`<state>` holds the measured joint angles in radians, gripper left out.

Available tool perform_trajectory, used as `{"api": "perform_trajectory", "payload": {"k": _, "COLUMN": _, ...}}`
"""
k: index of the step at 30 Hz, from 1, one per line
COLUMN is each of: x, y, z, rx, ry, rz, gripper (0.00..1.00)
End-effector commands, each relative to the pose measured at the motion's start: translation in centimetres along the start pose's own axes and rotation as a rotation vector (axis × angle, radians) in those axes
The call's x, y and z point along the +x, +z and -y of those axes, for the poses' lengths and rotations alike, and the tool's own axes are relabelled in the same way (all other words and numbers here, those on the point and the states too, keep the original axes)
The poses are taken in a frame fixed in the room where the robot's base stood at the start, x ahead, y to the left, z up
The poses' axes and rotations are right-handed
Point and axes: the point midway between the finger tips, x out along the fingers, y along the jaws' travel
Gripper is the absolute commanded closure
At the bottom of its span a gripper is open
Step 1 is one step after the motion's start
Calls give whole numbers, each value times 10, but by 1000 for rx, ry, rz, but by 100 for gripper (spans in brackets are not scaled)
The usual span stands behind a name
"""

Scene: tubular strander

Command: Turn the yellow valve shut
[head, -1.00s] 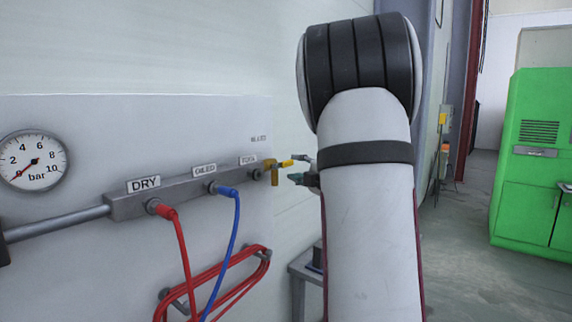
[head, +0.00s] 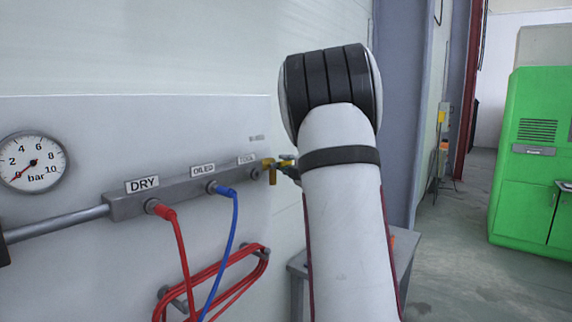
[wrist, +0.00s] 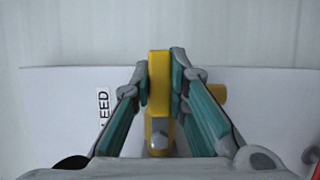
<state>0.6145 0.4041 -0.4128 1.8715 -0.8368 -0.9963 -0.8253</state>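The yellow valve (head: 272,177) sits at the right end of the grey manifold on the wall panel. In the wrist view its yellow lever (wrist: 159,85) stands upright in the middle, with a yellow outlet showing to the right behind a finger. My gripper (wrist: 160,78) has one finger on each side of the lever, with hardly any gap, and looks shut on it. In the head view my gripper (head: 288,165) is at the lever's outer end, mostly hidden behind my arm.
The manifold (head: 180,190) carries DRY and OILED labels, with a red hose (head: 182,250) and a blue hose (head: 233,230) left of the valve. A pressure gauge (head: 33,162) is at far left. A grey table (head: 402,262) stands behind my arm. A green cabinet (head: 530,165) is at right.

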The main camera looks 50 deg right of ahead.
Motion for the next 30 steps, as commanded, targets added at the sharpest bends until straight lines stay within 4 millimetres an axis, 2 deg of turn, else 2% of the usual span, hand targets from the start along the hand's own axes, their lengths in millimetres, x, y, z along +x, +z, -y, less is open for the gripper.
{"api": "perform_trajectory", "payload": {"k": 8, "x": 1, "y": 0, "z": 0, "rx": -20, "ry": 9, "rz": 0, "gripper": 100}}
{"api": "perform_trajectory", "payload": {"k": 21, "x": 1, "y": -1, "z": -10, "rx": -223, "ry": 92, "rz": 1, "gripper": 100}}
{"api": "perform_trajectory", "payload": {"k": 30, "x": -1, "y": -1, "z": -13, "rx": -246, "ry": 99, "rz": 1, "gripper": 100}}
